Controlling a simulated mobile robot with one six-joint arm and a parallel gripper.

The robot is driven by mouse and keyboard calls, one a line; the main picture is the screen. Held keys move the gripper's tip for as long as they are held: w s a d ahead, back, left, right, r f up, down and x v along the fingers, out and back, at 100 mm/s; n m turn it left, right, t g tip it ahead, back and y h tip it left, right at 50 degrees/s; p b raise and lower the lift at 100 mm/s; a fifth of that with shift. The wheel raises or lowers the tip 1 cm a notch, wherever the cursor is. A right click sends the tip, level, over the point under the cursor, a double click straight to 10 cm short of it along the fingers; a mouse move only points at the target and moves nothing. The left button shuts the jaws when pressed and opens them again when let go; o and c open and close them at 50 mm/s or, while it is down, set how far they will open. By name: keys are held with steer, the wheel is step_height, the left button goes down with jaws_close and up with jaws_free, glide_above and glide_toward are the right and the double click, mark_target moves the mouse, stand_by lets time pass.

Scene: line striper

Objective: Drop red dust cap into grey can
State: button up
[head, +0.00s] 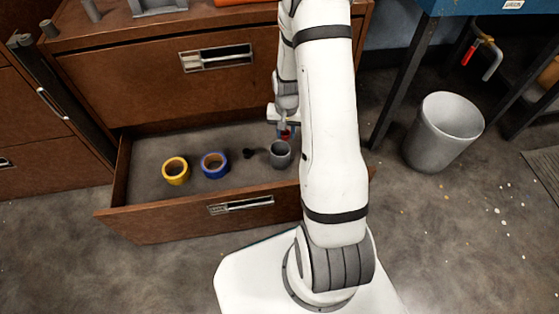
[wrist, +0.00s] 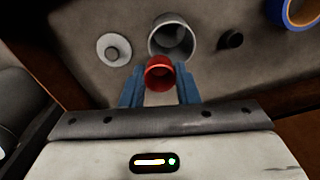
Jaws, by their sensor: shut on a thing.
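The red dust cap (wrist: 159,76) is between the blue fingers of my gripper (wrist: 160,92) in the wrist view, and the gripper is shut on it. In the head view a bit of the red cap (head: 285,135) shows under my gripper (head: 284,128), partly hidden by my arm. The grey can (head: 280,155) stands upright in the open drawer, its open top facing up. In the wrist view the can (wrist: 173,37) is just beyond the cap, which overlaps its near rim in the picture. I cannot tell the height between them.
The open drawer (head: 240,203) also holds a yellow tape roll (head: 175,171), a blue tape roll (head: 214,165) and a small black piece (head: 248,153). A pale round piece (wrist: 114,49) lies left of the can in the wrist view. A large bin (head: 443,132) stands on the floor at right.

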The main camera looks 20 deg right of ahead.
steer(key=shift+f, duration=0.6)
steer(key=shift+r, duration=0.1)
steer(key=o, duration=1)
step_height(320, 180, up, 8)
steer(key=p, duration=0.3)
